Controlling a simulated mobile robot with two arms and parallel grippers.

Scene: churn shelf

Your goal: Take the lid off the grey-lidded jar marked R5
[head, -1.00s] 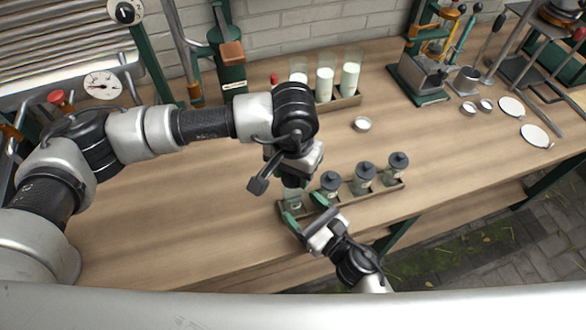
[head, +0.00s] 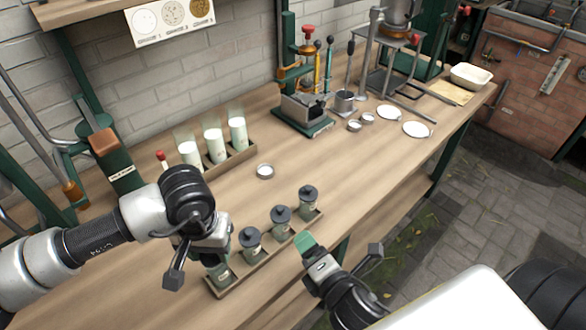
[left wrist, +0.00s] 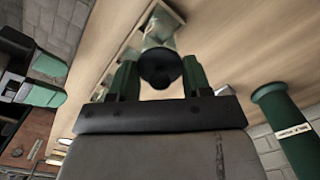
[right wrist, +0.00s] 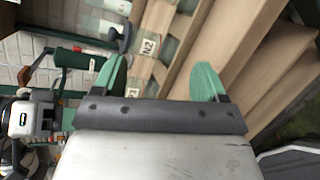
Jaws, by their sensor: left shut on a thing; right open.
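My left gripper (head: 212,250) is over the leftmost jar (head: 218,270) in a narrow wooden tray (head: 262,261). In the left wrist view its green fingers (left wrist: 160,80) are shut on a dark round lid (left wrist: 160,66), with glass behind it. I cannot tell whether this lid sits on the jar or is clear of it. No R5 mark is readable. Three dark-lidded jars (head: 250,243) (head: 280,219) (head: 308,197) stand in the same tray. My right gripper (head: 304,241) is open and empty in front of the tray; its fingers (right wrist: 158,80) show apart in its wrist view.
A second wooden tray (head: 236,160) holds three tall glasses with pale contents behind. A small round dish (head: 265,171) lies between the trays. A press (head: 304,112), a metal cup (head: 345,101) and white discs (head: 416,129) stand further right. The bench has clear room mid-right.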

